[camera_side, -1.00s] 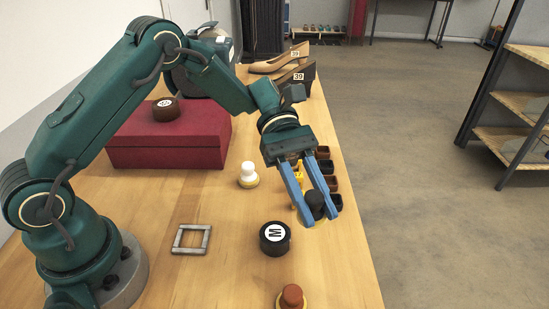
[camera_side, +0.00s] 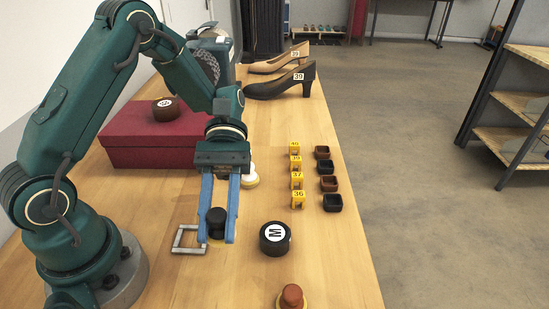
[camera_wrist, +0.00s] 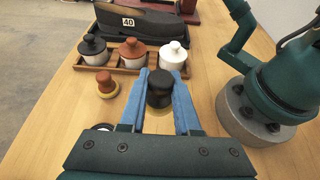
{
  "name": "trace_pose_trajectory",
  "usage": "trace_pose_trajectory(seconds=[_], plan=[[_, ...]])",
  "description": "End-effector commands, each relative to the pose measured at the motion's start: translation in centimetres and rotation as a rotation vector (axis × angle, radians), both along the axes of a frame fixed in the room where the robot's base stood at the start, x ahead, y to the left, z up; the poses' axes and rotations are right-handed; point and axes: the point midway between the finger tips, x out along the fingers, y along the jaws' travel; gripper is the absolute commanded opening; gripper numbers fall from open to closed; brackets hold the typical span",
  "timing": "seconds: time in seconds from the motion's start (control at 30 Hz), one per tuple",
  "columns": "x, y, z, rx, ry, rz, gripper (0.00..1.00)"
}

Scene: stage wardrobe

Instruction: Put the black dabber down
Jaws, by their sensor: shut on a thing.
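The black dabber (camera_side: 216,221) is upright between the two blue fingers of my gripper (camera_side: 219,236) in the side view. It also shows between the fingers in the wrist view (camera_wrist: 160,88), with a tan base under its black body. My gripper is shut on it and points down, low over the table, just right of a grey square frame (camera_side: 178,239). Whether the dabber's base touches the table, I cannot tell.
A black round tin marked M (camera_side: 275,238) stands to the right, a brown dabber (camera_side: 291,296) in front. A white dabber (camera_side: 250,177) is close behind my gripper. Yellow number tags (camera_side: 297,199) and small cups (camera_side: 332,203) line the right. A red box (camera_side: 150,150) stands behind.

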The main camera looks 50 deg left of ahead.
Motion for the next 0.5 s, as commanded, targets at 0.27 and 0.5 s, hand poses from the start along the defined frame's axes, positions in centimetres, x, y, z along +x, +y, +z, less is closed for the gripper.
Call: trace_pose_trajectory(seconds=[0.27,0.5], plan=[[-2.3,-5.3,-3.4,0.001,0.006,-0.004,0.0],[-2.7,-6.8,-4.6,0.001,0.003,0.0,0.0]])
